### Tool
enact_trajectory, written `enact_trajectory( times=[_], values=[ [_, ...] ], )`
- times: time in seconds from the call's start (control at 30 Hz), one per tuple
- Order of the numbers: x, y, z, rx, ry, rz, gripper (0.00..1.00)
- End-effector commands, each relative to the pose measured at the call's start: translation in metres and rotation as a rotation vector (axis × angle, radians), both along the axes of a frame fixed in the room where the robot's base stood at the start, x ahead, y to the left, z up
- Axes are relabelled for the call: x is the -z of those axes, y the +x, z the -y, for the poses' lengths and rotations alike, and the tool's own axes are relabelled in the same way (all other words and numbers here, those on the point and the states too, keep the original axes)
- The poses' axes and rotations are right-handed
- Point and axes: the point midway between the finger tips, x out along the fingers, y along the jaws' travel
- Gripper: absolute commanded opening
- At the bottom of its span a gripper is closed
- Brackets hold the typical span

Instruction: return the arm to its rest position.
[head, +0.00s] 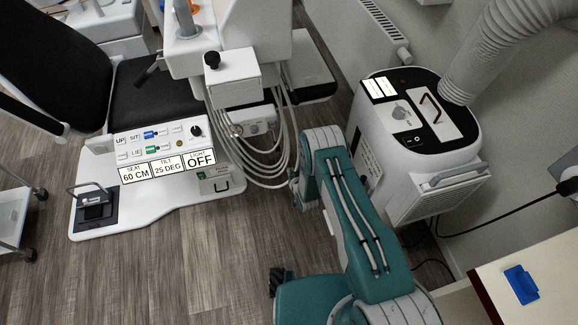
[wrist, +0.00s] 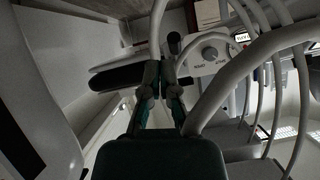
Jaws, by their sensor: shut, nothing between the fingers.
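My arm (head: 360,225) is teal and rises from the bottom right of the head view to a bend near the picture's middle. My gripper (wrist: 160,82) shows in the wrist view with its two dark teal fingers close together and nothing held. Pale hoses pass close around the fingers in that view; I cannot tell whether they touch. In the head view I cannot clearly make out the gripper.
Hanging hoses (head: 262,165) and a white treatment unit (head: 234,78) stand left of my arm's bend. A white machine (head: 365,135) with a thick ribbed hose (head: 500,50) stands close on the right. A chair control panel (head: 165,145) is at left. Wooden floor (head: 190,270) is open at lower left.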

Motion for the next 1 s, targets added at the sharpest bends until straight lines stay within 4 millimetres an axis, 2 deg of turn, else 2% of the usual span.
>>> enact_trajectory(
  times=[0.47, 0.57, 0.67, 0.8, 1.0],
  values=[
    [0.0, 0.0, 0.0, -0.001, 0.0, 0.0, 0.0],
    [-0.01, 0.007, 0.0, 0.002, -0.003, -0.002, 0.0],
    [-0.038, 0.024, 0.002, 0.009, -0.017, -0.009, 0.0],
    [-0.092, 0.048, 0.008, 0.026, -0.045, -0.04, 0.0],
    [-0.172, 0.068, 0.021, 0.047, -0.084, -0.085, 0.0]
  ],
)
